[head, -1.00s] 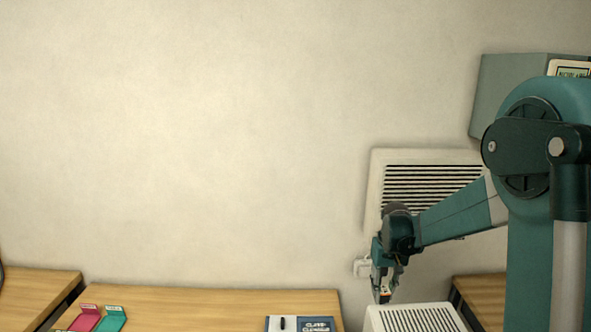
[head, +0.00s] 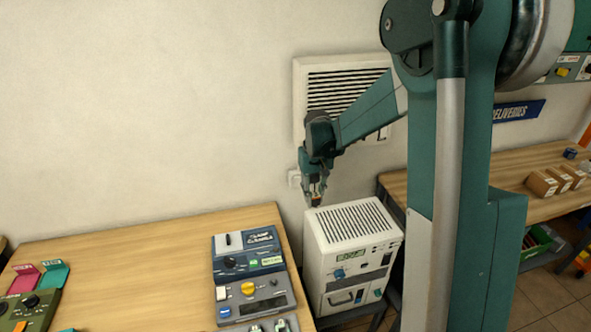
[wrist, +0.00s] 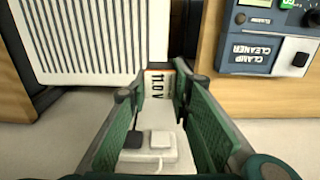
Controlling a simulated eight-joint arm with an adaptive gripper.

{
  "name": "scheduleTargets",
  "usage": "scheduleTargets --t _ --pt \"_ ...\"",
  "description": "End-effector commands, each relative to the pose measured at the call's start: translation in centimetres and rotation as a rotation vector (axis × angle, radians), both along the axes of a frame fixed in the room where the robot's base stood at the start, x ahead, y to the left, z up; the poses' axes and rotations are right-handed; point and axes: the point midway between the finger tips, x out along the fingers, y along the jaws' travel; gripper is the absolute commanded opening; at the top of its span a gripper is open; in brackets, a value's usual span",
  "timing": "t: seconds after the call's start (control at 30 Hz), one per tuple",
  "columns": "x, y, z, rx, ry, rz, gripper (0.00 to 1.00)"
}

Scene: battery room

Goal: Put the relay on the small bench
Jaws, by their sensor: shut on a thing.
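My gripper (head: 316,198) is shut on a small block, which I take for the relay (wrist: 158,85). A wooden bench (head: 120,250) is at the left and another wooden bench (head: 515,165) is at the right; I cannot tell which is the small bench.
The white vented unit (head: 350,217) stands between the benches. A clamp cleaner (head: 250,262) stands on the left bench's right side. Small cardboard boxes (head: 553,181) and a small blue item (head: 570,153) are on the right bench. A wall socket (head: 295,178) is behind my gripper.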

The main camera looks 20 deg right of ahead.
Motion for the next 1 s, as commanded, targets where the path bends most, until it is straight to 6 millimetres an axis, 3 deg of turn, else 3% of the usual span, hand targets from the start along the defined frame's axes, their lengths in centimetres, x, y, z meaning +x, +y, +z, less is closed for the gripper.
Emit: scheduleTargets --t 0.17,0.37,1.0 --pt "0.6 1.7 -0.1 0.0 0.0 0.029 0.09" --pt "1.9 5.5 -0.2 0.0 0.0 0.091 0.09" --pt "4.7 23.2 -1.1 0.0 0.0 0.367 0.09"
